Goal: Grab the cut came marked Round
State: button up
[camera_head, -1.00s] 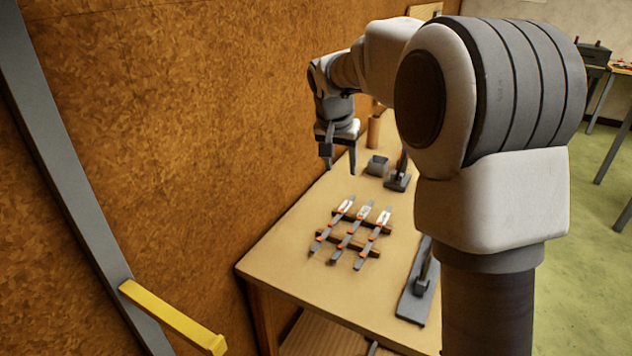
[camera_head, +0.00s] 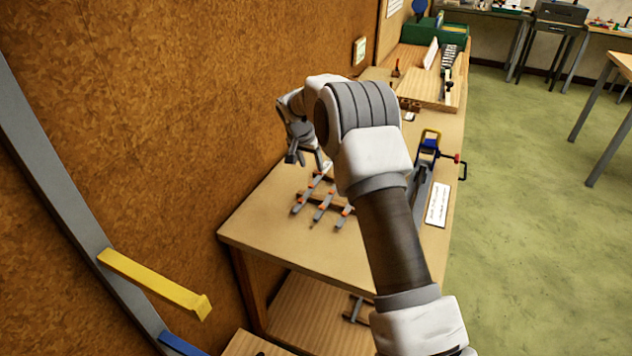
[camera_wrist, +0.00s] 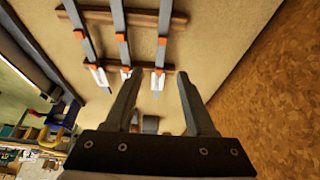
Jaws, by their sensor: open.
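Three grey came strips with orange bands lie side by side across two wooden bars on the bench. In the wrist view they are the left came (camera_wrist: 79,22), the middle came (camera_wrist: 121,22) and the right came (camera_wrist: 164,20), each with a white label at its near end. The label writing is too small to read, so I cannot tell which is Round. My gripper (camera_wrist: 158,82) is open and empty, its fingertips on either side of the right came's label end in the picture. In the head view my gripper (camera_head: 305,160) is at the cames' far ends; my arm hides part of them.
The bench top (camera_head: 262,228) is bare before the cames. To their right are a blue and grey tool (camera_head: 427,150) and a white card (camera_head: 437,204). A wooden board (camera_head: 428,88) lies at the far end. A brown wall (camera_head: 180,110) runs close along the left.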

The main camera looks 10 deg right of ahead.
aim_at(316, 180)
jog(key=shift+p+x, duration=0.4)
jog(key=shift+x, duration=3.4)
jog(key=shift+c, duration=0.3)
grip_shut()
jog(key=shift+w, duration=0.1)
